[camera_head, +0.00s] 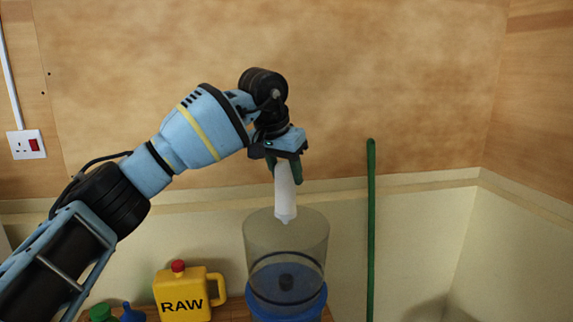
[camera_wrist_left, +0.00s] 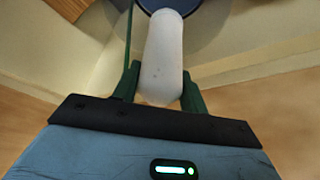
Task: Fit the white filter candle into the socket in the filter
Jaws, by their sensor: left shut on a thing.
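The white filter candle (camera_head: 285,195) hangs near upright, its narrow tip down, in my left gripper (camera_head: 284,171). The gripper is shut on its upper part. In the left wrist view the candle (camera_wrist_left: 163,55) sits between the two green fingers of the gripper (camera_wrist_left: 160,85). The filter (camera_head: 286,262) is a clear cylinder with an open top on a blue lower part. The candle's tip is over the opening, about level with the rim. A dark round socket (camera_head: 286,282) shows on the blue floor inside, well below the candle. My right gripper is not in view.
A yellow jug marked RAW (camera_head: 182,296) with a red cap stands left of the filter on a wooden surface. A green cap (camera_head: 101,312) and a blue funnel-like thing (camera_head: 131,313) are further left. A green pole (camera_head: 371,230) stands to the right.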

